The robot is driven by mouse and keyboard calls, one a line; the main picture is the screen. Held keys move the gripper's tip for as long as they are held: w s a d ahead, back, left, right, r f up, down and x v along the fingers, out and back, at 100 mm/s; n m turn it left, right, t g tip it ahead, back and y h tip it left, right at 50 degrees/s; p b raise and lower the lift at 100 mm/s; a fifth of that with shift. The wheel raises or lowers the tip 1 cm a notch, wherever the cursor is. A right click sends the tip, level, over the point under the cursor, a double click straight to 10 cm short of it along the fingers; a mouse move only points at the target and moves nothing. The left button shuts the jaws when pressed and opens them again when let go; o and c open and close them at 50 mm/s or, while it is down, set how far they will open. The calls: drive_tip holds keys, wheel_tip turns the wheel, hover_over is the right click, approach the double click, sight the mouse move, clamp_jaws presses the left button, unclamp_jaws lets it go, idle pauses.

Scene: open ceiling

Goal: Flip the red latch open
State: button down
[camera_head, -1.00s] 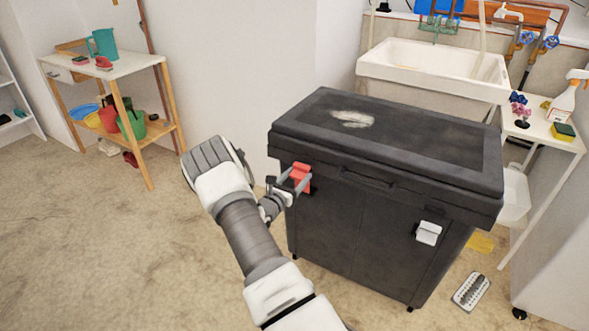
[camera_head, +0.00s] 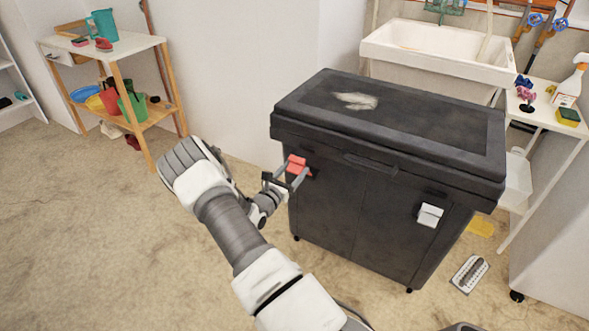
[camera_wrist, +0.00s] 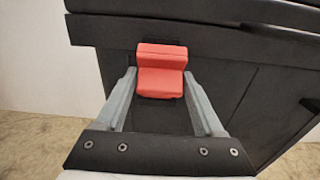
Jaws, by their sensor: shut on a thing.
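The red latch (camera_head: 297,164) is on the upper left of the black chest's front (camera_head: 335,215), just below the lid. In the wrist view the red latch (camera_wrist: 161,80) shows an upper block and a lower flap at a different angle. My gripper (camera_head: 288,174) is at the latch from the front left. In the wrist view its two grey fingers (camera_wrist: 160,88) lie either side of the lower flap, shut on it. The chest lid (camera_head: 400,120) is down. A white latch (camera_head: 429,214) sits on the right of the front.
A white sink (camera_head: 440,50) stands behind the chest. A small white table (camera_head: 550,122) with a spray bottle is at right. A wooden shelf (camera_head: 130,45) with pots stands at left. A brush (camera_head: 469,273) lies on the floor at right. Floor at left is clear.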

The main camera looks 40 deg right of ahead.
drive_tip(key=shift+s+f, duration=0.15)
drive_tip(key=shift+f, duration=0.4)
drive_tip(key=shift+c, duration=0.7)
unclamp_jaws()
drive_tip(key=shift+o, duration=0.3)
drive_tip(key=shift+r, duration=0.2)
drive_tip(key=shift+a, duration=0.25)
drive_tip(key=p+v, duration=0.4)
drive_tip(key=v, duration=1.2)
drive_tip(key=shift+s+a, duration=0.2)
drive_tip(key=shift+a, duration=0.15)
drive_tip(key=shift+r, duration=0.2)
